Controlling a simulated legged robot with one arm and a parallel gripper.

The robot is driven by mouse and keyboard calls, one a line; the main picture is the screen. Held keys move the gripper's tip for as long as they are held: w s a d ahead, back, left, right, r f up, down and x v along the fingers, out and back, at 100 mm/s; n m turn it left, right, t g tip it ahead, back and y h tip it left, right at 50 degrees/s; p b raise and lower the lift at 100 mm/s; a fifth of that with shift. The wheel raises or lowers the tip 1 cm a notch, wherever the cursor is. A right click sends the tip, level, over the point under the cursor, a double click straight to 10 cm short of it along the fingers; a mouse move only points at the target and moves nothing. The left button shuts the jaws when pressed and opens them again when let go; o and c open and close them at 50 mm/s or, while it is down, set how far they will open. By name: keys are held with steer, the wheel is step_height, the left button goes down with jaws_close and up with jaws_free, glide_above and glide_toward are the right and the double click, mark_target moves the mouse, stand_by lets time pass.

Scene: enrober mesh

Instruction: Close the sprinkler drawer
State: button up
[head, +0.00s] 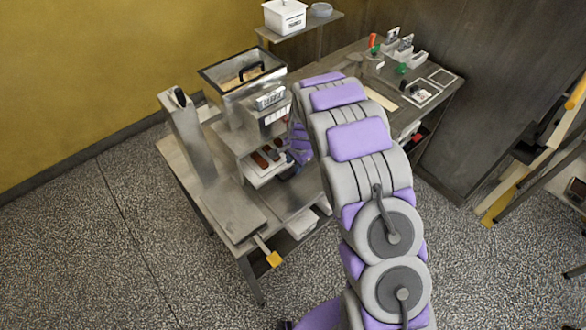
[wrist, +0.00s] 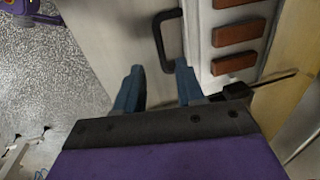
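A pale panel (wrist: 105,30) with a dark bar handle (wrist: 165,40) fills the upper middle of the wrist view; it looks like the front of the sprinkler drawer. My gripper (wrist: 158,68) has its two blue fingers apart, with the lower end of the handle near and between the tips. I cannot tell whether they touch. Brown bars (wrist: 235,33) lie in a row on a light surface right of the handle. In the head view, the bars (head: 268,156) show in a low opening of the metal machine (head: 228,132). My arm partly hides this side, and how far the drawer stands out is unclear.
A hopper (head: 243,72) with a black handle tops the machine. A yellow-ended lever (head: 272,258) juts from the table's front corner. A white bin (head: 302,224) sits below. Small tools crowd the table's right end (head: 440,78). The speckled floor at left is clear.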

step_height(320, 180, up, 10)
steer(key=s+d, duration=0.1)
steer(key=shift+s+r, duration=0.2)
